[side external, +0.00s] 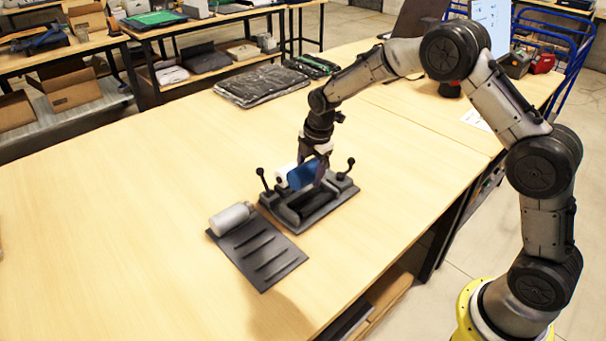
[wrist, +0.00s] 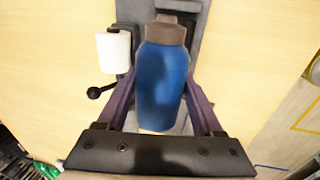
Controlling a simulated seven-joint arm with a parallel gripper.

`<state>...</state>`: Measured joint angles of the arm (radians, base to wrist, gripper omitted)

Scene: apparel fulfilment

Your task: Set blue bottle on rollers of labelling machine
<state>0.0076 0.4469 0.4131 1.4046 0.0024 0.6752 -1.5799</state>
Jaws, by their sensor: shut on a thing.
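The blue bottle (wrist: 162,88) lies on its side between the fingers of my gripper (wrist: 160,105), its dark cap at the top of the wrist view. In the side view my gripper (side external: 318,178) is shut on the blue bottle (side external: 301,175) over the middle of the labelling machine (side external: 322,209). The machine is a dark flat base with two black knobbed levers and dark rollers. The bottle appears above the rollers; whether it touches them I cannot tell.
A dark ridged mat (side external: 262,250) lies left of the machine, with a white bottle (side external: 231,218) lying on it. A wrapped dark package (side external: 262,85) lies farther back. The wooden table (side external: 110,220) is clear at the left and front.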

